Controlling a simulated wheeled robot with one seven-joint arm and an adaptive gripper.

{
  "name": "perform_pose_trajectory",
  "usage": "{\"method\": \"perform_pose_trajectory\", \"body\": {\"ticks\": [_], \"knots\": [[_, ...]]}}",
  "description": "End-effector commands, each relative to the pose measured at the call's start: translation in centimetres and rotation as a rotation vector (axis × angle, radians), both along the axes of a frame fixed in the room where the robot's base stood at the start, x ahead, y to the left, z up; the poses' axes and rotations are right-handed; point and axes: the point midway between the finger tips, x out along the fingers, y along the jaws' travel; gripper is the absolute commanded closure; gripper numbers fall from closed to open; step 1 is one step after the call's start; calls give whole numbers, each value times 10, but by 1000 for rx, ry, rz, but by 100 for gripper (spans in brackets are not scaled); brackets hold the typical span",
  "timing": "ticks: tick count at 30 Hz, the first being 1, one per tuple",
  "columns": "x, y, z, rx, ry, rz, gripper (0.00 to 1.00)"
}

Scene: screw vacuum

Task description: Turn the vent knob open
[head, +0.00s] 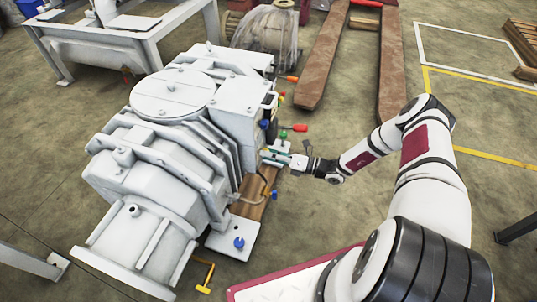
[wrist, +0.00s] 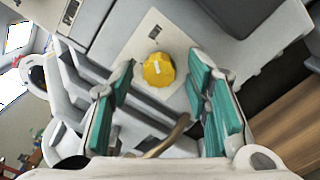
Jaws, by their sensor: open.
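In the wrist view, a round yellow knob (wrist: 158,70) with a white pointer mark sits on a pale plate (wrist: 140,40) on the machine. I take it for the vent knob; its label cannot be read. My gripper (wrist: 161,82) is open, with one teal-padded finger at the left and one at the right. The knob shows in the gap between them, beyond the fingertips, with no contact visible. In the head view my gripper (head: 276,157) is at the right side of the large white vacuum machine (head: 165,150); the yellow knob cannot be made out there.
Red-tipped handles (head: 299,128) stick out near my gripper. A blue knob (head: 239,243) and a yellow handle (head: 206,278) are lower down. A brown cable (wrist: 170,138) runs below the knob. A rusty pallet jack (head: 325,50) stands behind; open floor lies to the right.

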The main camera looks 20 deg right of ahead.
Motion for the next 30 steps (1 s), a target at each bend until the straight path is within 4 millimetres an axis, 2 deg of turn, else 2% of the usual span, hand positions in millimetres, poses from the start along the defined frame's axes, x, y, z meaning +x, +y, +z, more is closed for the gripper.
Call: {"method": "perform_pose_trajectory", "body": {"ticks": [16, 22, 30], "knots": [[-57, -79, 0, -1, 1, -3, 56], [-67, -93, 0, 0, 1, -1, 56], [-69, -94, -1, 0, 1, -1, 56]]}}
